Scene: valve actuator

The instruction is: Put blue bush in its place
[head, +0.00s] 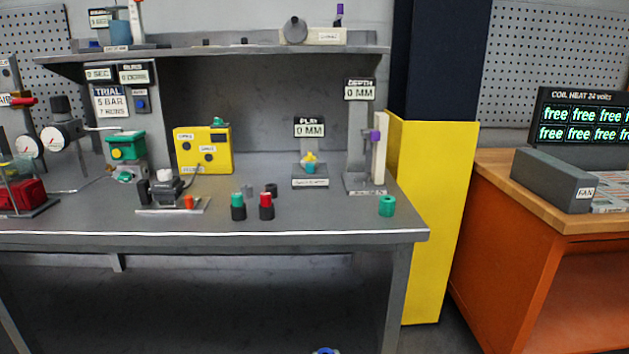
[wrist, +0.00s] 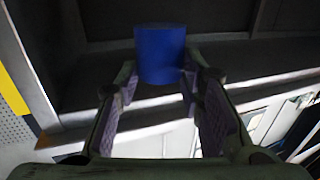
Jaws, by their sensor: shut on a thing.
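The blue bush (wrist: 160,50) is a plain blue cylinder at the top middle of the wrist view. My gripper (wrist: 161,78) is shut on it, one finger pad on each side at the fingertips. The fingers hide parts of its sides. In the head view only a small blue piece (head: 325,351) shows at the bottom edge, below the bench front; the picture cuts it off, so I cannot tell what it is. The place for the blue bush cannot be told for certain from these frames.
A grey bench (head: 330,222) carries a green-topped black holder (head: 238,205), a red-topped one (head: 266,206), a dark ring (head: 270,190) and a green bush (head: 387,206). A depth stand (head: 357,150) rises at right. The front middle is mostly clear. A yellow pillar (head: 435,220) stands beside the bench.

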